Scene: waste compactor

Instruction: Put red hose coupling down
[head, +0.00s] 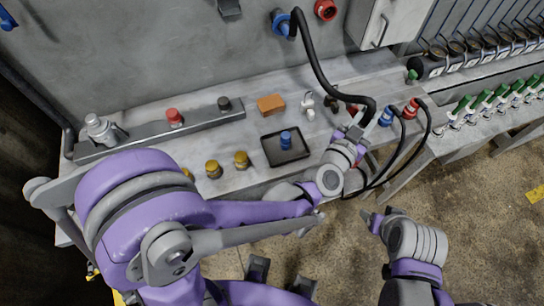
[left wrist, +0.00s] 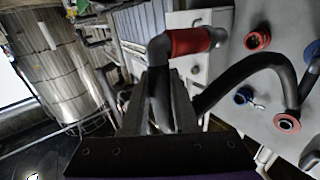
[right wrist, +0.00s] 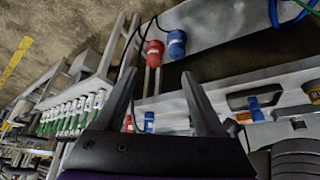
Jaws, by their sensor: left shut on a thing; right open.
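My left gripper (head: 354,130) is shut on a black hose beside a red hose coupling, above the right part of the grey bench (head: 225,182). In the left wrist view the red coupling (left wrist: 190,42) sticks out sideways beyond the fingertips, joined to the black hose bend between the fingers (left wrist: 172,95). In the head view the arm and hose mostly hide it; a bit of red shows (head: 352,108). My right gripper (head: 374,220) is open and empty, in front of the bench over the floor. Its spread fingers also show in the right wrist view (right wrist: 160,95).
Another red coupling (head: 411,108) and a blue coupling (head: 386,117) are on the bench with black hoses. A dark tray (head: 273,157) holds a blue knob. An orange block (head: 271,104) stands behind it. Yellow knobs (head: 241,160) are near the front edge. Green-topped items (head: 484,98) line the right.

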